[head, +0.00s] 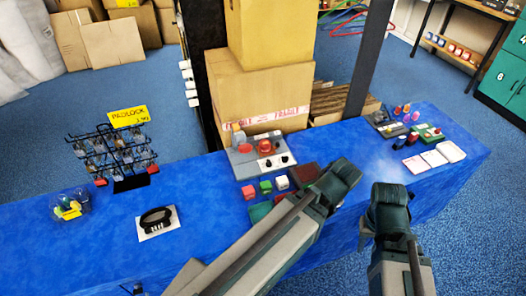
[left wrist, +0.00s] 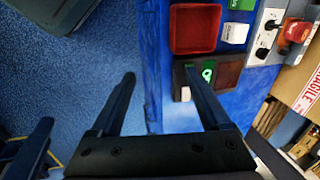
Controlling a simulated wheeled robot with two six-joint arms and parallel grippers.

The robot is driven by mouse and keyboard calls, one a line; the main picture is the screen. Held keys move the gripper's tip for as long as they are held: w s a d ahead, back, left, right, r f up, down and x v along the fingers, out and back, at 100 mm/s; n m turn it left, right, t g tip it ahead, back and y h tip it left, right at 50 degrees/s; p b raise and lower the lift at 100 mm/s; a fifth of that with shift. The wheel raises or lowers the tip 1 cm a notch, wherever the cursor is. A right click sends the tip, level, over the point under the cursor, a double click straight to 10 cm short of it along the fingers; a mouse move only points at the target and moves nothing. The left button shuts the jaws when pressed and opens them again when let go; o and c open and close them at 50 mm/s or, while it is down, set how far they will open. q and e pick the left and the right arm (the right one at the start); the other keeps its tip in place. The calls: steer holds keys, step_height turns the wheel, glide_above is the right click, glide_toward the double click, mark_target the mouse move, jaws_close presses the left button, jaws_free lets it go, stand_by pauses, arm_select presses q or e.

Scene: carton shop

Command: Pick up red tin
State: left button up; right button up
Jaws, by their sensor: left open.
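A small red block-shaped tin (head: 248,191) stands on the blue counter in the head view, left of a green block (head: 266,187) and a white block (head: 282,182). My left gripper (head: 342,168) is to the right of it, over the counter's front edge. In the left wrist view its jaws (left wrist: 160,72) are open and empty, with one finger over a dark tray and the other over the floor.
A red square tray (left wrist: 195,28) lies near the counter edge. A grey box with a red button (head: 262,150) stands behind the blocks. A padlock rack (head: 112,155) is at left, white cards (head: 434,158) at right. Cartons (head: 262,95) stand behind.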

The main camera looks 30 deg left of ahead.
arm_select(q)
steer(key=w+a+f+m+t+y+b, duration=0.2)
steer(key=w+a+f+m+t+b, duration=0.1)
steer(key=w+a+f+m+b, duration=0.4)
steer(key=m+t+y+b, duration=0.5)
steer(key=m+b, duration=0.5)
steer(key=m, duration=0.5)
glide_toward(266, 147)
steer(key=shift+n+t+h, duration=0.3)
steer(key=shift+t+h, duration=0.2)
steer(key=b+x, duration=0.1)
steer(key=x, duration=0.1)
steer(key=b+x, duration=0.1)
steer(key=x, duration=0.1)
steer(key=b+x, duration=0.1)
steer(key=x, duration=0.2)
steer(key=shift+s+a+f, duration=0.15)
steer(key=shift+s+a, duration=0.15)
steer(key=shift+a, duration=0.15)
steer(key=shift+w+a, duration=0.1)
steer(key=shift+a, duration=0.1)
arm_select(e)
step_height(266, 147, down, 22)
steer(key=w, duration=0.1)
steer(key=shift+w+a+f, duration=0.2)
steer(key=shift+a+f, duration=0.05)
steer(key=shift+a, duration=0.15)
